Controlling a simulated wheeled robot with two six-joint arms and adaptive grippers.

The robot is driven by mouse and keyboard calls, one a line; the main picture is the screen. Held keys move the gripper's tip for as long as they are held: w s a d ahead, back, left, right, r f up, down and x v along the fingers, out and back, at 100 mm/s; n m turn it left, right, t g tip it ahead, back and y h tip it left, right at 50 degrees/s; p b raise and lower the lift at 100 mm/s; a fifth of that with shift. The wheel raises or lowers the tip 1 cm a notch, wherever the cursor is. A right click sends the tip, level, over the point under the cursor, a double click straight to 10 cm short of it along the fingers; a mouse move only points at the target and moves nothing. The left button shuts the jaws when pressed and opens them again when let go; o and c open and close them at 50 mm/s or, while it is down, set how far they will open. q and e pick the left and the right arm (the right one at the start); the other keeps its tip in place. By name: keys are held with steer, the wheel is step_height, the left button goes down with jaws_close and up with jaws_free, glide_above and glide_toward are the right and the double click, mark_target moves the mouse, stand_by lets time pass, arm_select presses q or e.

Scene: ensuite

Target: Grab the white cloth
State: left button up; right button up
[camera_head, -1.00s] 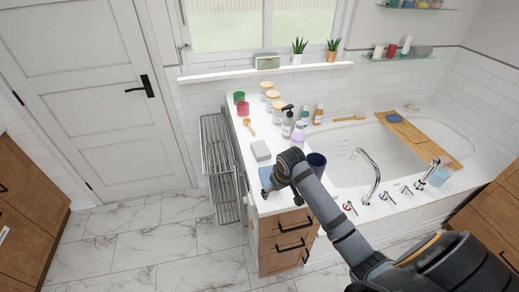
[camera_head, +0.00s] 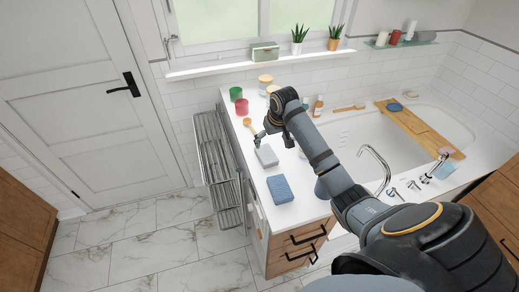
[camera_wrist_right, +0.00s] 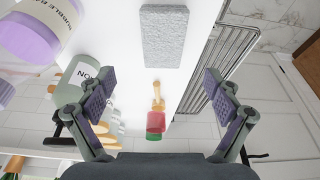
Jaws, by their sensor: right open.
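The white cloth (camera_head: 266,155) looks pale grey-white, flat and rectangular, and lies on the white counter. It shows at the top centre of the right wrist view (camera_wrist_right: 165,36). My right gripper (camera_head: 274,138) is above the counter near the cloth's far edge. In the right wrist view its fingers (camera_wrist_right: 158,88) are spread wide, with nothing between them, and the cloth is ahead of the gap, apart from both fingers. A darker blue folded cloth (camera_head: 280,190) lies nearer the counter's front. My left gripper is not in view.
A towel rack (camera_head: 218,170) runs along the counter's left side. Red (camera_head: 242,107) and green (camera_head: 236,94) cups and a wooden brush (camera_head: 249,125) stand or lie beyond the cloth. Bottles (camera_wrist_right: 92,80) are close to one finger. The bathtub (camera_head: 375,140) is at the right.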

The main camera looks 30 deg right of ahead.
mark_target(267, 154)
step_height(267, 154, down, 4)
steer(key=shift+r+p, duration=0.25)
steer(key=shift+p, duration=0.25)
steer(key=x, duration=0.1)
steer(key=p+x, duration=0.1)
steer(key=shift+w+a+f, duration=0.15)
steer(key=shift+w+f, duration=0.1)
steer(key=shift+w, duration=0.1)
steer(key=x, duration=0.2)
steer(key=shift+w+f+p, duration=0.1)
steer(key=shift+f+p, duration=0.2)
steer(key=shift+f, duration=0.1)
steer(key=shift+w+f, duration=0.15)
steer(key=shift+f, duration=0.4)
steer(key=c, duration=1.2)
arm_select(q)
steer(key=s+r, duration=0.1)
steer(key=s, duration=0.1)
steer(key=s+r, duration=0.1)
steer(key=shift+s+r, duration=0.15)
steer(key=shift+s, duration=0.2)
arm_select(e)
steer(key=shift+c, duration=0.2)
steer(key=shift+r, duration=0.1)
